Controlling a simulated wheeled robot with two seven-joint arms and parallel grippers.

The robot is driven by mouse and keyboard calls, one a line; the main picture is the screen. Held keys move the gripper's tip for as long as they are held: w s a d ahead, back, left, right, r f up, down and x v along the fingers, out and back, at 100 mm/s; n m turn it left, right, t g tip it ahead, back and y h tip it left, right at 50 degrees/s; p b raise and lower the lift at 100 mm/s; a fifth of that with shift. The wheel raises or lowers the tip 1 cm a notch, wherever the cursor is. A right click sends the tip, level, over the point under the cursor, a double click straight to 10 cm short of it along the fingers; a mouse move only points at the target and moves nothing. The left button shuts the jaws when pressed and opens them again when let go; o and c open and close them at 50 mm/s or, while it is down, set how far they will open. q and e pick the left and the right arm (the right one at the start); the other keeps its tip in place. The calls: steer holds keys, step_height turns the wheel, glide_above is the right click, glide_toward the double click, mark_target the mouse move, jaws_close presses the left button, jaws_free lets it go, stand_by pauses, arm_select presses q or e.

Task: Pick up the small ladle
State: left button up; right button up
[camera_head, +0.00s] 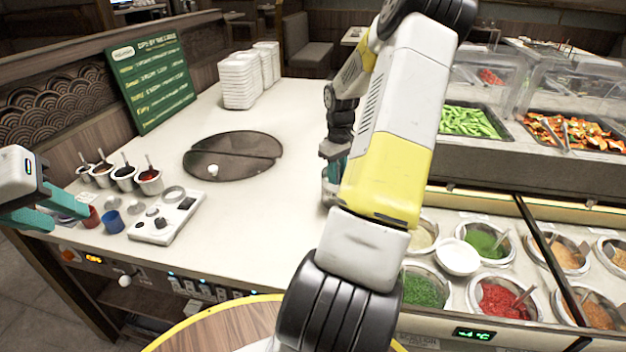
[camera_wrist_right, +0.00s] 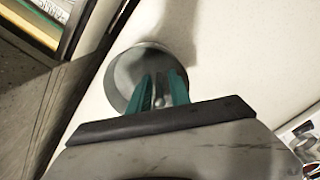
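My right gripper (camera_wrist_right: 160,88) points down into a round grey metal container (camera_wrist_right: 118,75) in the right wrist view. Its teal fingers stand apart. A thin grey metal piece (camera_wrist_right: 159,101) shows between them, perhaps the small ladle's handle; a gap seems to remain around it. The rest of it is hidden. In the head view the right gripper (camera_head: 333,170) is largely hidden behind my forearm, above the container (camera_head: 327,190) on the white counter. My left gripper (camera_head: 40,206) is at the left edge, its teal fingers apart and empty.
Small sauce cups with spoons (camera_head: 149,181) and a white control panel (camera_head: 166,217) are at the left. A dark round plate (camera_head: 233,155) is set in the counter. Stacked white dishes (camera_head: 237,82) stand behind. Sauce wells (camera_head: 503,297) line the right. The middle counter is clear.

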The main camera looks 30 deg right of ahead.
steer(key=shift+f, duration=0.95)
steer(key=shift+c, duration=0.2)
jaws_close()
step_height(320, 180, up, 10)
steer(key=shift+r, duration=0.1)
